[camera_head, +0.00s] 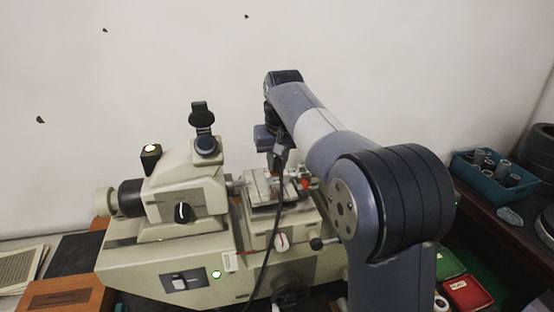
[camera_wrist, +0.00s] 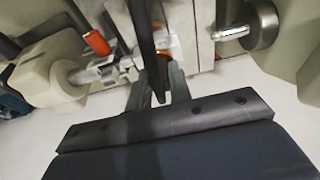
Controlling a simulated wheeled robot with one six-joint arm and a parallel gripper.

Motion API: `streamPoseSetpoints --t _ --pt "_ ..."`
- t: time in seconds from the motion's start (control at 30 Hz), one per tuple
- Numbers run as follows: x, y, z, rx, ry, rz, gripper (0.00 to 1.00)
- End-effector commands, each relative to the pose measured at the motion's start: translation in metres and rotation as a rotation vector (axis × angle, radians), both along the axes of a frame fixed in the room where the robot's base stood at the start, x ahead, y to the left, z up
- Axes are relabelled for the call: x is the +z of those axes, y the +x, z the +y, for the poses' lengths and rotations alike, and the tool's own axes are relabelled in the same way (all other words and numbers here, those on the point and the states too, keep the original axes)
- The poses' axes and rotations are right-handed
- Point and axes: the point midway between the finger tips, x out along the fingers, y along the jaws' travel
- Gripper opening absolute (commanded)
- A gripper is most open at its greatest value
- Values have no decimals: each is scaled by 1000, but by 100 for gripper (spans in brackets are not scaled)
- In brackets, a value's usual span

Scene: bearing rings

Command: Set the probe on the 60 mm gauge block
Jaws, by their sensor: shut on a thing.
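My gripper (camera_wrist: 160,78) is over the stage (camera_head: 262,190) of a beige measuring machine. It also shows in the head view (camera_head: 278,160), small and partly hidden by my arm. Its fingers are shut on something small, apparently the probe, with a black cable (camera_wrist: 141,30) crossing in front. In the head view the cable (camera_head: 262,270) hangs down over the machine's front. A shiny pale piece (camera_wrist: 174,44) lies just beyond the fingertips; I cannot tell whether it is the 60 mm gauge block or whether the probe touches it.
The machine's metal spindle (camera_wrist: 238,32) and an orange-knobbed fitting (camera_wrist: 97,42) flank the fingers. The eyepiece head (camera_head: 186,185) stands left of the stage. A teal bin (camera_head: 490,178) of cylinders and a red tray (camera_head: 467,293) are at right.

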Motion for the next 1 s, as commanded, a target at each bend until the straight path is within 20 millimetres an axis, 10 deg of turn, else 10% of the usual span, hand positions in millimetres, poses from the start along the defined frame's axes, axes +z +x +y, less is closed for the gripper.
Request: streamPoseSetpoints --t 0.87,0.9,1.0 --pt "-6 0 0 0 0 -1 0" --pt "-6 0 0 0 0 -1 20" --pt "-6 0 0 0 0 -1 29"
